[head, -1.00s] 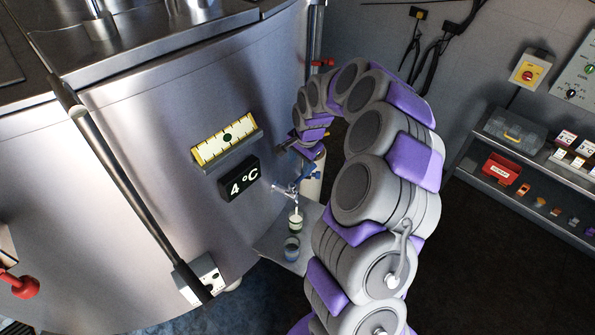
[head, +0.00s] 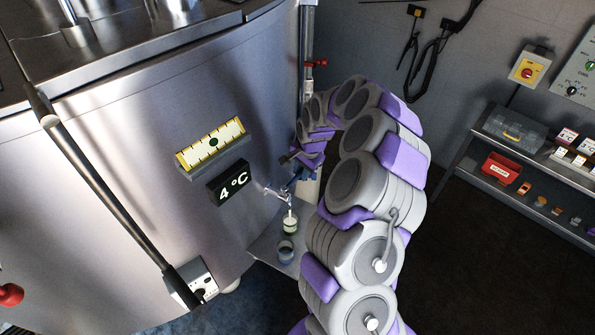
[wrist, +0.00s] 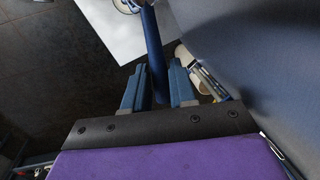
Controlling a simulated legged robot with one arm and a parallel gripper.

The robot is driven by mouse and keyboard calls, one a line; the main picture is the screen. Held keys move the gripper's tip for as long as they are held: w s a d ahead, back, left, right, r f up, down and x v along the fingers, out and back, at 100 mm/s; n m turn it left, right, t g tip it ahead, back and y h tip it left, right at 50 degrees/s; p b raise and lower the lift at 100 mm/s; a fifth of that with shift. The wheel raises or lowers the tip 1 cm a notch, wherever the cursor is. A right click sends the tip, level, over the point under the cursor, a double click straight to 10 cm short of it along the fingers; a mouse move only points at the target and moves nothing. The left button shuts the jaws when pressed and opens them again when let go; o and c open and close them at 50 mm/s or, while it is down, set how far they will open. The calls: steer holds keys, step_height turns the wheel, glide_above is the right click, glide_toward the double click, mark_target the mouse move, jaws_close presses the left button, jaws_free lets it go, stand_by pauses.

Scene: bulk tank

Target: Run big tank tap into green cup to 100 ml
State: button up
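The big steel tank (head: 130,150) fills the left of the head view. Its tap (head: 277,194) sticks out low on the wall, with a thin pale stream below the spout. A pale greenish cup (head: 291,227) stands under the stream with whitish liquid in it; its level against any mark is too small to read. My gripper (head: 297,178) is at the tap, partly hidden by my arm. In the wrist view, my gripper's fingers (wrist: 158,82) stand on either side of the blue tap lever (wrist: 152,45), close to it; whether both press on it is unclear.
A bluish cup (head: 286,251) stands in front of the green cup on a small grey shelf (head: 262,245). A 4 °C display (head: 229,188) and a yellow gauge (head: 211,143) are on the tank. A shelf rack (head: 520,195) stands at the right. Dark floor lies between.

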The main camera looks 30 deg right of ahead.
steer(key=d, duration=0.2)
steer(key=shift+d+f, duration=0.1)
steer(key=shift+d, duration=0.3)
steer(key=shift+c, duration=1.4)
steer(key=shift+a, duration=0.1)
jaws_close()
steer(key=shift+a+f, duration=0.1)
steer(key=shift+a, duration=1.4)
steer(key=shift+w+n, duration=0.15)
steer(key=shift+n, duration=0.15)
steer(key=shift+w+a+n+y+p, duration=0.2)
steer(key=shift+w+n, duration=0.2)
steer(key=shift+n, duration=0.2)
steer(key=shift+w+a+n+y+p, duration=0.1)
steer(key=shift+w+n+p, duration=0.1)
steer(key=shift+w+n, duration=0.3)
steer(key=shift+s+d, duration=0.1)
steer(key=shift+s, duration=0.05)
